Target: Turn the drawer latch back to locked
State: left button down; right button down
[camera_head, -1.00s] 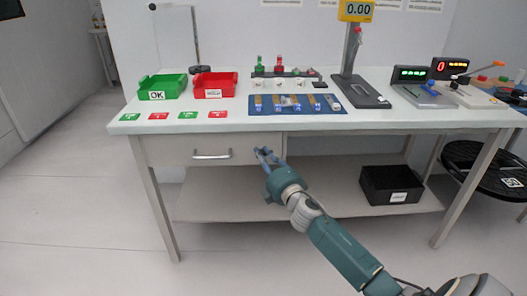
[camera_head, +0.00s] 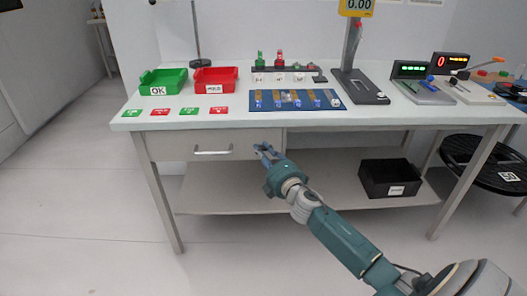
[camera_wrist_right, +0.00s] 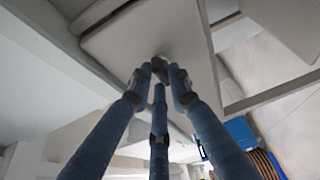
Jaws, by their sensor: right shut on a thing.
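The drawer front (camera_head: 175,148) is under the white table top, with a silver bar handle (camera_head: 213,151) at its middle. The drawer looks closed. My right gripper (camera_head: 264,151) is at the drawer's right end. In the right wrist view, its blue fingers (camera_wrist_right: 160,82) close around a small grey latch (camera_wrist_right: 162,66) on the pale panel. The fingers cover much of the latch, so I cannot tell which way it is turned. In the head view the latch is hidden behind the fingers. My left gripper is not in view.
A green bin (camera_head: 164,82) and a red bin (camera_head: 214,80) stand on the table, with a blue mat (camera_head: 335,104) to their right. A black bin (camera_head: 390,180) sits on the lower shelf (camera_head: 320,190). A black stool (camera_head: 485,165) stands at the right.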

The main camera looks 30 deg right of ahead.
jog(key=shift+a, duration=0.1)
jog(key=c, duration=1.6)
grip_release()
jog(key=s, duration=0.4)
jog(key=s+a, duration=0.1)
jog(key=s, duration=0.6)
jog(key=shift+s+a, duration=0.4)
